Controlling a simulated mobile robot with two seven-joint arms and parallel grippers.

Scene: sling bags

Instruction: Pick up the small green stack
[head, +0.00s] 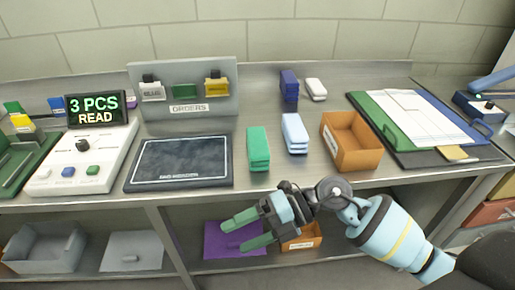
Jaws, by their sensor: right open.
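A small green stack (258,149) of flat pieces stands on the steel table, between the dark reader pad and a light blue stack. My right gripper (245,236) comes in from the lower right, with its green-tipped fingers apart and nothing between them. It is in front of the table's front edge and nearer to me than the green stack, not touching it. My left gripper is not in view.
A light blue stack (295,133) and an orange box (350,141) stand right of the green stack. The dark pad (180,162) lies to its left. A dark blue stack (289,86) and a white stack (316,89) stand behind. An orders board (215,120) stands at the back.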

